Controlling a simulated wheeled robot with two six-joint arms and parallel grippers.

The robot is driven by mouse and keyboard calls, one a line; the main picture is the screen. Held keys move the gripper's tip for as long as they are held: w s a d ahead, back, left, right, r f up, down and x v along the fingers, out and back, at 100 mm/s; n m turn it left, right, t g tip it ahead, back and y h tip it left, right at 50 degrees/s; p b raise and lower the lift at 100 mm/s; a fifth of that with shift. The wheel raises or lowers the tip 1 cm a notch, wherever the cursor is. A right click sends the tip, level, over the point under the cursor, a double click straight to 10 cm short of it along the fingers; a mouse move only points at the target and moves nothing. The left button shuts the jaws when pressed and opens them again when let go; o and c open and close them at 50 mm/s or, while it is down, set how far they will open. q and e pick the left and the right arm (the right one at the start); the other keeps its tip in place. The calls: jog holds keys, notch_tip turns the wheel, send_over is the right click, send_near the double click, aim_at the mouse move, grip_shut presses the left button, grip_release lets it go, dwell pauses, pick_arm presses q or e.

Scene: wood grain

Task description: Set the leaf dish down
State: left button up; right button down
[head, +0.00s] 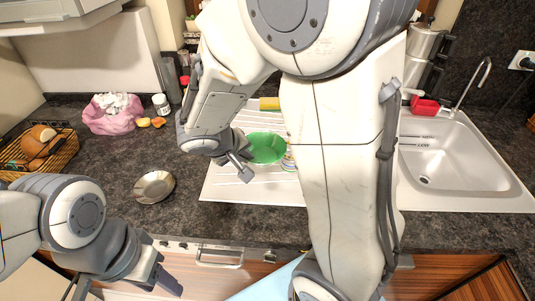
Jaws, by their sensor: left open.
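A round green dish (267,148), which I take to be the leaf dish, is over the white drainboard (225,187) left of the sink. My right arm hides part of its right side. My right gripper (243,168) is at the dish's left rim, with its fingers beside or on the rim. I cannot tell whether they grip it, or whether the dish rests on the drainboard. My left gripper (160,277) is open and empty, low in front of the counter's edge.
A metal bowl (154,187) stands on the dark counter. Behind it are a pink bag (112,120), a white jar (161,104) and a bread basket (62,155). The sink (450,160) is at the right. The counter around the metal bowl is clear.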

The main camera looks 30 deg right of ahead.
jog(key=shift+s+d+f+n+b, duration=0.1)
jog(key=shift+s+f+n+b, duration=0.05)
jog(key=shift+s+b, duration=0.35)
jog(key=shift+s+d+f+n+b, duration=0.15)
jog(key=shift+s+b, duration=0.25)
jog(key=shift+b, duration=0.2)
jog(key=w+a+f, duration=0.1)
jog(key=w+f, duration=0.1)
jog(key=w, duration=0.1)
jog(key=w+f+p, duration=0.1)
jog(key=w+f, duration=0.1)
jog(key=w, duration=0.2)
jog(key=w+a+f+p, duration=0.1)
jog(key=w+f, duration=0.1)
jog(key=w, duration=0.2)
jog(key=shift+a+f, duration=0.3)
notch_tip(320, 180, down, 4)
jog(key=shift+f, duration=0.1)
pick_arm(q)
jog(key=shift+f, duration=0.8)
jog(key=shift+f, duration=0.1)
pick_arm(e)
jog(key=shift+f, duration=0.15)
jog(key=c, duration=1.1)
grip_release()
pick_arm(q)
jog(key=shift+f, duration=0.15)
pick_arm(e)
jog(key=shift+o, duration=0.2)
